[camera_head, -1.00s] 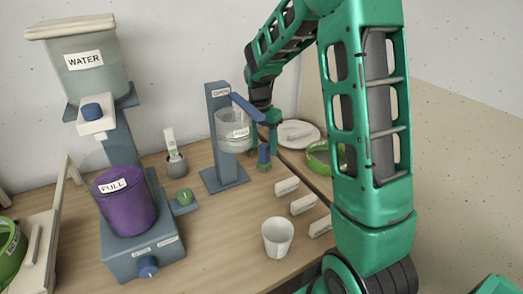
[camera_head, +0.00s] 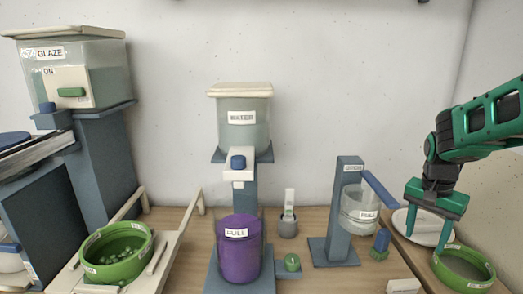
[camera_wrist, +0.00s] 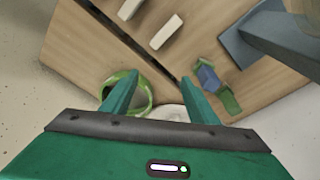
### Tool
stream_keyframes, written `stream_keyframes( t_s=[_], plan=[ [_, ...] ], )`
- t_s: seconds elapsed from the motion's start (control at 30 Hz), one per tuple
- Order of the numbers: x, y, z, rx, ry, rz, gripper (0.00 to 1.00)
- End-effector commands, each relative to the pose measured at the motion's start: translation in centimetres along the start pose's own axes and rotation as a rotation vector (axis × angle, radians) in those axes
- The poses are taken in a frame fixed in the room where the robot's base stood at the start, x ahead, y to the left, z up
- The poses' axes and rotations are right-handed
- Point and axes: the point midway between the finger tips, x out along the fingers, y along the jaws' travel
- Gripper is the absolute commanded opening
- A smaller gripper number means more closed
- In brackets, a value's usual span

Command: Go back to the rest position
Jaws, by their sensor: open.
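My gripper (camera_head: 430,225) is at the right of the head view, fingers pointing down, open and empty. It hangs above the right end of the table, between the white plate (camera_head: 420,226) and the green bowl (camera_head: 464,268), seen from the head. In the wrist view the two green fingers (camera_wrist: 162,98) are spread apart with nothing between them. The green bowl (camera_wrist: 143,97) shows partly behind the left finger there. My arm reaches in from the right edge of the head view.
The water dispenser (camera_head: 240,125) with a purple bucket (camera_head: 239,250) is mid-picture. The glaze tank (camera_head: 75,80) and another green bowl (camera_head: 117,255) are at left.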

Motion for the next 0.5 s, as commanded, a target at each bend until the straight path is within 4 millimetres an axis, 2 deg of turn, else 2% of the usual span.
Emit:
stream_keyframes(
  t_s=[0.03,0.1,0.3,0.5],
  plan=[
    [-0.8,2.0,1.0,-0.025,-0.006,-0.001,0.54],
    [-1.6,4.7,2.6,-0.071,-0.022,0.001,0.54],
    [-2.8,11.4,8.0,-0.204,-0.076,-0.01,0.54],
    [-2.9,16.2,13.1,-0.325,-0.125,-0.041,0.54]
  ],
)
